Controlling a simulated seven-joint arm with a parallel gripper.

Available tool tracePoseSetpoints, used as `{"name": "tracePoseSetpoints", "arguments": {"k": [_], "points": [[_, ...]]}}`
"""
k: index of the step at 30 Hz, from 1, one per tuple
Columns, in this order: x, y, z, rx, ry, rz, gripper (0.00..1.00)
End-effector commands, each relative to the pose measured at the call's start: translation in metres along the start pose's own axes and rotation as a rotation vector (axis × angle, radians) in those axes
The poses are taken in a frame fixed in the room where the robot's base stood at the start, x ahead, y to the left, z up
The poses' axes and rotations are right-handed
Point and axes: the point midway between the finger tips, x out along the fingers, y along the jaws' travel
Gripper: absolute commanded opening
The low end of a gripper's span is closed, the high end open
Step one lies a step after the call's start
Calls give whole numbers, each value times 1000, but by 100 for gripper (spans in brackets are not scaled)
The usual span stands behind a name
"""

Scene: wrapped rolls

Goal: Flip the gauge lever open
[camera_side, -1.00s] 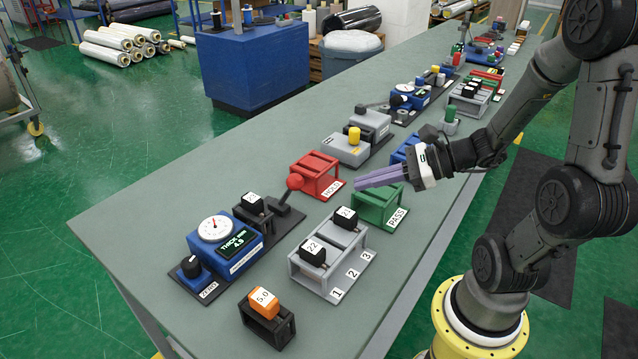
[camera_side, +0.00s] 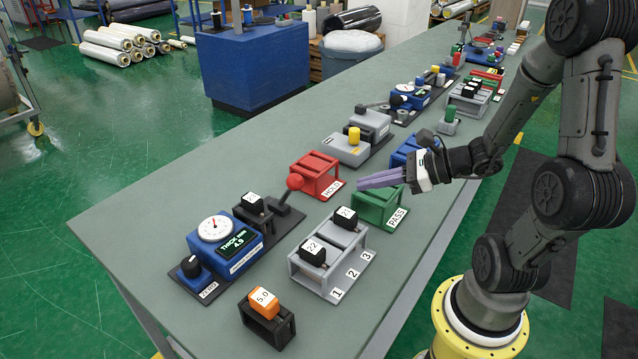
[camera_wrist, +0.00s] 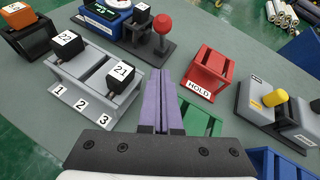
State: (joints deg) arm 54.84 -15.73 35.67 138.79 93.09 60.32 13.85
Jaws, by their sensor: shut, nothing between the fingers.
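The gauge (camera_side: 226,243) is a blue box with a white dial and a display reading 4.9, on a dark base at the left of the bench. Its lever (camera_side: 288,193), a dark arm with a red ball knob, leans up at the base's far right end; the knob also shows in the wrist view (camera_wrist: 163,22). A black block numbered 21 or similar sits beside the lever in the gauge's holder (camera_side: 252,205). My gripper (camera_side: 360,184) is shut and empty, its purple fingers above the green PASS stand (camera_side: 380,208), to the right of the lever and apart from it.
A red HOLD stand (camera_side: 317,175) is between my gripper and the back edge. A grey numbered rack (camera_side: 333,262) holds black blocks 22 and 21. An orange 5.0 block (camera_side: 265,301) sits in a black holder in front. Bare bench lies behind the gauge.

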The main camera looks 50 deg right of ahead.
Motion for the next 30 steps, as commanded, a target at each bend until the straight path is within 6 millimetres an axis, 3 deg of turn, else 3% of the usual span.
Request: {"name": "tracePoseSetpoints", "arguments": {"k": [16,24,30], "points": [[79,2,0,0,2,8,0],[100,1,22,-2,0,2,0],[105,0,28,0,1,1,0]]}}
